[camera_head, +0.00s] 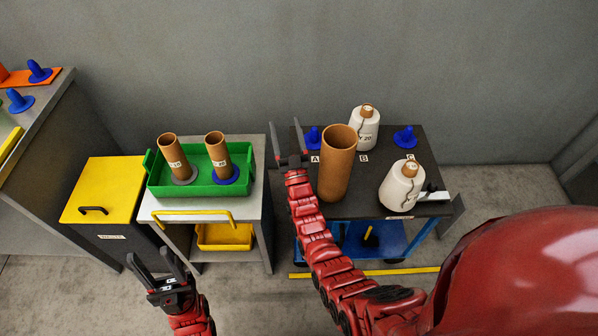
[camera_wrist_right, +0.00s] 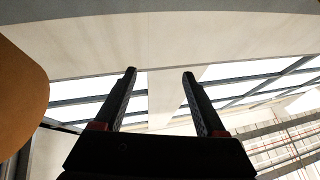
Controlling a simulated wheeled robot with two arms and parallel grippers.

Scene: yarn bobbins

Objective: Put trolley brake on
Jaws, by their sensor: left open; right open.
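The trolley (camera_head: 378,205) has a dark top and a blue frame, and stands against the wall right of centre. A short yellow lever (camera_head: 368,232) shows low down above its blue lower shelf; I cannot tell whether this is the brake or how it is set. My right gripper (camera_head: 286,123) is open and empty, fingers upward, at the trolley's left edge; it also shows open in the right wrist view (camera_wrist_right: 160,76).
A tall brown tube (camera_head: 337,165), two white bobbins (camera_head: 364,130) (camera_head: 401,188) and blue pegs (camera_head: 405,137) stand on the trolley. Left are a cart with a green tray (camera_head: 200,190) and a yellow-lidded bin (camera_head: 104,185). A yellow strip (camera_head: 300,275) lies on the floor in front.

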